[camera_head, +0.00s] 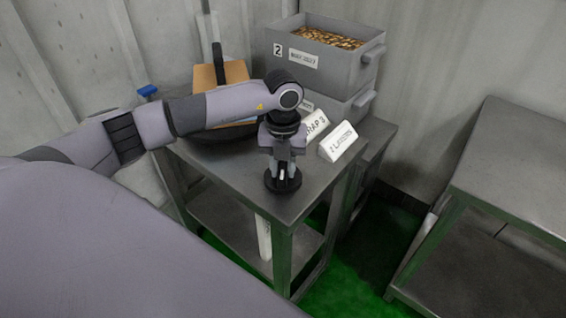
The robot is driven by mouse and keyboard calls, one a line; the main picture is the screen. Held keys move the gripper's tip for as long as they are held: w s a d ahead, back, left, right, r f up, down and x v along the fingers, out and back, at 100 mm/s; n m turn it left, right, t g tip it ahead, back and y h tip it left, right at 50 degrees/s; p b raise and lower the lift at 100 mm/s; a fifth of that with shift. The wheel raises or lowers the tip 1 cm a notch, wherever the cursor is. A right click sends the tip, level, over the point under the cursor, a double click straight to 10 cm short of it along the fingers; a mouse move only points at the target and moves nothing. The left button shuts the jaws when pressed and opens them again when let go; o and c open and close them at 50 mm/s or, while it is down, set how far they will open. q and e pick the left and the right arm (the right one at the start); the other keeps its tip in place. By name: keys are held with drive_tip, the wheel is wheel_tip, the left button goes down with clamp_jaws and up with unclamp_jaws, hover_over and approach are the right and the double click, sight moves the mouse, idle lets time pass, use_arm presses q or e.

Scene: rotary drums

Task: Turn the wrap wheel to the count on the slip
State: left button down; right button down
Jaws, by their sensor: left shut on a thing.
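A small black round wheel (284,187) lies on the grey metal table near its front corner; I take it to be the wrap wheel. My left gripper (283,172) points straight down over it, shut on its upright middle part, which the fingers largely hide. A white slip (317,125) behind the gripper reads "…RAP 3", its left part hidden. A white sign (338,141) to its right seems to read "2 LAYERS". A cardboard box (224,76) stands on a dark round base (205,136), partly behind my left arm. My right gripper is not in view.
A grey crate (330,72) marked "2", full of small brown-gold pieces, sits on another grey crate (357,108) behind the signs. The table (235,168) has bare room left of the wheel. Another metal table (520,165) stands at right, with green floor between.

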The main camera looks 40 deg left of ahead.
sight(283, 165)
use_arm(q)
drive_tip(key=n+p, duration=0.1)
drive_tip(key=n, duration=0.4)
drive_tip(key=shift+r+n+p, duration=0.15)
drive_tip(key=shift+n+p, duration=0.15)
drive_tip(key=shift+n, duration=0.1)
drive_tip(key=n+p, duration=0.2)
drive_tip(key=n, duration=0.3)
drive_tip(key=shift+n, duration=0.3)
drive_tip(key=c, duration=1)
unclamp_jaws()
drive_tip(key=shift+o, duration=0.2)
drive_tip(key=shift+r+b, duration=0.3)
drive_tip(key=shift+r, duration=3.2)
